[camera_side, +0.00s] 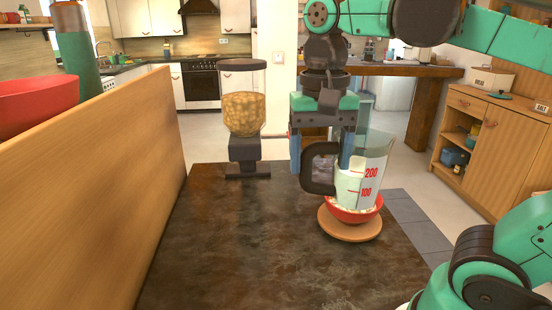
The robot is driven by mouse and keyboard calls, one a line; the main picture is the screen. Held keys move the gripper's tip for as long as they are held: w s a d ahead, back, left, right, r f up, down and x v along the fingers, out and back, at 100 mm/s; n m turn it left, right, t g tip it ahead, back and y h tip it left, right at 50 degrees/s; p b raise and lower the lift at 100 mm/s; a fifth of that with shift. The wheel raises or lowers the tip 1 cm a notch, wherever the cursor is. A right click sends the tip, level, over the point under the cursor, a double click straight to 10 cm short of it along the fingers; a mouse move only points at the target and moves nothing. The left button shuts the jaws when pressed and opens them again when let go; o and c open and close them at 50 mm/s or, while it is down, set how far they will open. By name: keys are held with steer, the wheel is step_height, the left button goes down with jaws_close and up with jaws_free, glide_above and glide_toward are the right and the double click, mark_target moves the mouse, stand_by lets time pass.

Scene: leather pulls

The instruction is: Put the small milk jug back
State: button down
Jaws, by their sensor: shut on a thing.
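The small milk jug (374,158) is clear, with red 100 and 200 marks and a dark handle on its left. It holds white milk in its lower part. My gripper (321,168) is shut on the jug at its handle side, fingers pointing down. The bowl sits on a round wooden board (346,232) on the dark table.
A cereal dispenser (246,115) stands at the table's back left. A wooden panel (105,180) rises along the left, with a large red bowl (36,98) behind it. The dark table (240,240) is clear at front and centre. A wooden cabinet (500,150) stands at right.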

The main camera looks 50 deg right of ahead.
step_height(320, 180, down, 18)
steer(key=shift+f, duration=0.1)
stand_by(0.6)
jaws_free()
steer(key=shift+f, duration=0.1)
step_height(320, 180, up, 12)
steer(key=w+f+n+t, duration=0.1)
steer(key=n+t, duration=0.1)
steer(key=n, duration=0.1)
steer(key=w+f+n+t, duration=0.1)
steer(key=w+n+t, duration=0.1)
steer(key=n, duration=0.1)
steer(key=w+f+n+t, duration=0.1)
steer(key=n+t, duration=0.2)
steer(key=shift+w+f, duration=0.2)
steer(key=shift+f, duration=0.15)
